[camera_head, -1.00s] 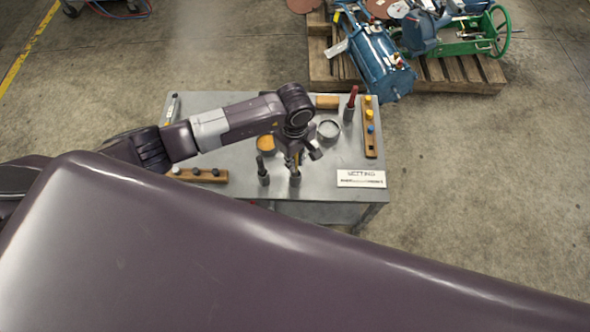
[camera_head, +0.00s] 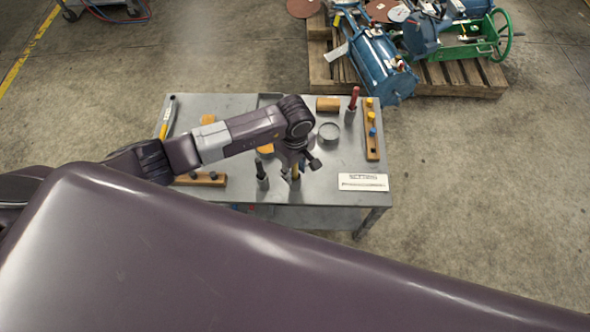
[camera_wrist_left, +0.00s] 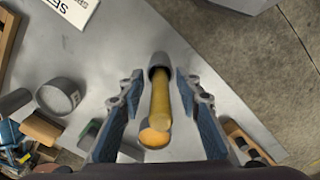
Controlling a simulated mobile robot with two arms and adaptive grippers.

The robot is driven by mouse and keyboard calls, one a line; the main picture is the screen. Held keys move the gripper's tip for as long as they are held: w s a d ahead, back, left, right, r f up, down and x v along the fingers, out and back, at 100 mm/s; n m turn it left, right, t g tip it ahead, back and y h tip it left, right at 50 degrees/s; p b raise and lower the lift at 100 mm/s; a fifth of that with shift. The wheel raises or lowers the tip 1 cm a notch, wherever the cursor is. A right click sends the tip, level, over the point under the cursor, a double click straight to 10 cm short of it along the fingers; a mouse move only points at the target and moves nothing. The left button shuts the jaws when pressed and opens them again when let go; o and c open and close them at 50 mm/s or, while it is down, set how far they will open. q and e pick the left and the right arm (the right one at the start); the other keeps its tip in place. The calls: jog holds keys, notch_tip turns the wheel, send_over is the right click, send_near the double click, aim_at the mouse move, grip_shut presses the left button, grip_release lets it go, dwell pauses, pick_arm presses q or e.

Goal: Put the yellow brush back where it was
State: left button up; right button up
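The yellow brush's handle (camera_wrist_left: 159,103) stands up from a grey cup holder (camera_wrist_left: 159,66) in the left wrist view, its lower part inside. In the head view the same holder (camera_head: 295,184) is at the table's front edge, with the handle mostly hidden by my left gripper (camera_head: 297,164). In the wrist view my left gripper (camera_wrist_left: 158,97) is open, its blue fingers on either side of the handle with gaps visible. My right gripper is not in view.
A dark tool in a second holder (camera_head: 262,178) stands close left. A red-handled tool (camera_head: 353,100), a grey ring-shaped bowl (camera_head: 328,132), a wooden peg strip (camera_head: 371,135) and a white sign (camera_head: 363,182) are on the table (camera_head: 335,195). A yellow-ended tool (camera_head: 163,131) lies at the left.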

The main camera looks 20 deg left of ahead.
pick_arm(q)
notch_tip(320, 180, up, 12)
jog(key=shift+r, duration=0.15)
dwell(0.5)
dwell(0.3)
